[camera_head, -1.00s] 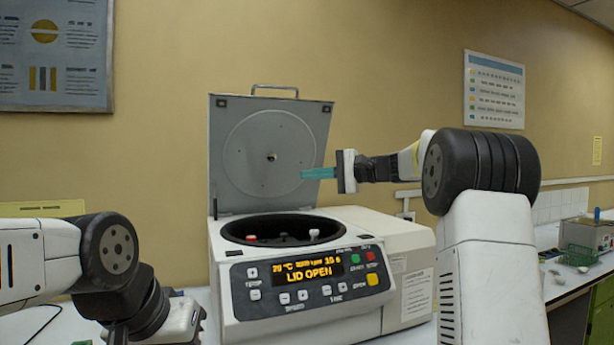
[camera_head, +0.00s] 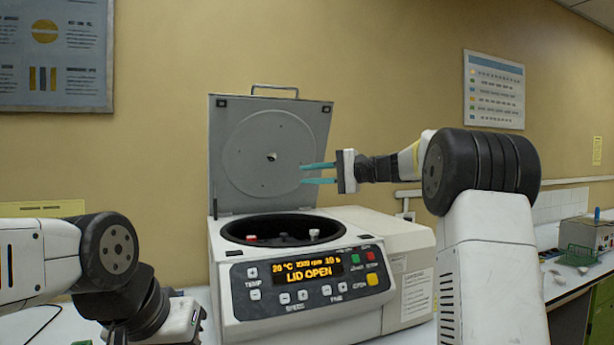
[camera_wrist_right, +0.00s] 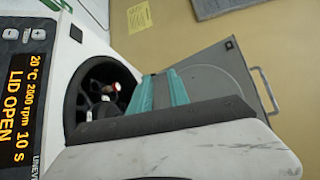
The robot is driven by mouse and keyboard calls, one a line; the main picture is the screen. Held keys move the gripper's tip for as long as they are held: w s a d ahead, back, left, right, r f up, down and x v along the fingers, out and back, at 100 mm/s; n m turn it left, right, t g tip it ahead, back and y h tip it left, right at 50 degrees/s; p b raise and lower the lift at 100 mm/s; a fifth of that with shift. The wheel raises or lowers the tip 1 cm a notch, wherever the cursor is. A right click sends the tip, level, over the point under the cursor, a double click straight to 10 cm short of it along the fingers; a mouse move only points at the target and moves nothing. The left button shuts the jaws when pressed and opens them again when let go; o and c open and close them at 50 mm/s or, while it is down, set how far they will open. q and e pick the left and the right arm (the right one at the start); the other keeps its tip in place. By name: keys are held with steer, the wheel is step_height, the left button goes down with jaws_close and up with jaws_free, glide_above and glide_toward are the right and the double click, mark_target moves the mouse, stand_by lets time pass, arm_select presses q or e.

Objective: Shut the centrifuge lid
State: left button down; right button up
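The centrifuge (camera_head: 300,285) stands on the bench, its display reading "LID OPEN". Its grey lid (camera_head: 240,130) stands upright at the back, with a handle (camera_head: 275,90) on its top edge. The bowl (camera_head: 275,229) is uncovered, with a red and a white cap inside. My right gripper (camera_head: 305,174) points left in front of the lid's right part, its teal fingers a little apart and empty. In the right wrist view the fingers (camera_wrist_right: 163,92) show between the bowl (camera_wrist_right: 95,85) and the lid (camera_wrist_right: 215,80). My left arm is at lower left; its fingertips are not visible.
Right of the centrifuge, a side bench holds a metal box (camera_head: 588,232) and a green rack (camera_head: 578,255). The yellow wall is behind the lid. A wall poster (camera_head: 494,90) hangs at the right. Space above the bowl is clear.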

steer(key=v, duration=0.7)
steer(key=shift+s+d, duration=0.15)
steer(key=shift+d, duration=0.2)
